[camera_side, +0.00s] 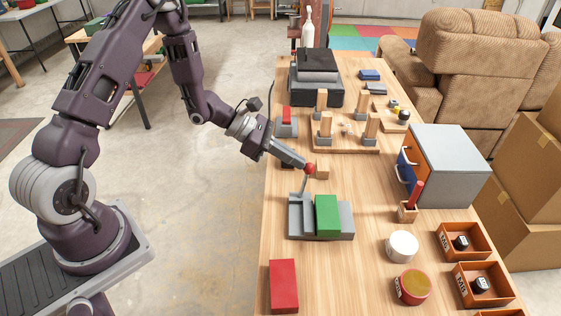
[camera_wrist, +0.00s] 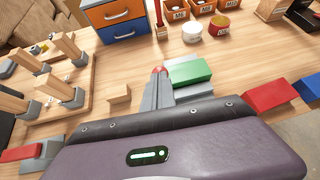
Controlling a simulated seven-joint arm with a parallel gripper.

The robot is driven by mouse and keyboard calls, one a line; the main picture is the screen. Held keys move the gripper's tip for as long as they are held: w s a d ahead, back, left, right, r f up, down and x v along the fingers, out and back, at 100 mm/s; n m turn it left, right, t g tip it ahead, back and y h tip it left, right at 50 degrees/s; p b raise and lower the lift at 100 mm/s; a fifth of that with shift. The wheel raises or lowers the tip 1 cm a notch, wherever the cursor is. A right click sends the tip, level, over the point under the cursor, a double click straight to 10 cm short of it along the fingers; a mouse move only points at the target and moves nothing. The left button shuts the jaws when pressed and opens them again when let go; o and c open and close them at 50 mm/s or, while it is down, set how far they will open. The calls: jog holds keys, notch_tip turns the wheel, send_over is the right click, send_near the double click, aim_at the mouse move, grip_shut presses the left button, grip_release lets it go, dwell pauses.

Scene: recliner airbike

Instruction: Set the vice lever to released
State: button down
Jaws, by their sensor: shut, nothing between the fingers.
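The vice is a stepped grey block (camera_side: 346,220) on the wooden table with a green block (camera_side: 327,214) seated in it. Its lever is a thin grey rod (camera_side: 304,184) topped by a red ball knob (camera_side: 310,168). The rod stands up from the vice, leaning slightly right in the side view. My gripper (camera_side: 303,165) is shut, with its tip right at the knob; I cannot tell whether they touch. In the wrist view the red knob (camera_wrist: 160,70) shows just beyond the fingertips (camera_wrist: 158,78), with the green block (camera_wrist: 189,70) to the right. The fingers hide most of the lever there.
A small wooden block (camera_side: 322,172) sits right of the knob. A red block (camera_side: 284,286) lies in front of the vice. Behind are a pegged wooden board (camera_side: 345,149) and a red-topped grey fixture (camera_side: 287,125). A drawer cabinet (camera_side: 448,165) stands right.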

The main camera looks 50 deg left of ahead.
jog(key=shift+w+d+g+y, duration=0.7)
jog(key=shift+w+d+y, duration=0.2)
jog(key=shift+w+d, duration=0.1)
jog(key=shift+w+d+f, duration=0.15)
jog(key=shift+w+d, duration=0.8)
jog(key=shift+d, duration=0.1)
jog(key=w+d+r+v, duration=0.1)
jog(key=r+v, duration=0.1)
jog(key=v, duration=1.2)
jog(key=shift+w+d, duration=0.15)
jog(key=shift+w, duration=0.1)
jog(key=shift+d, duration=0.1)
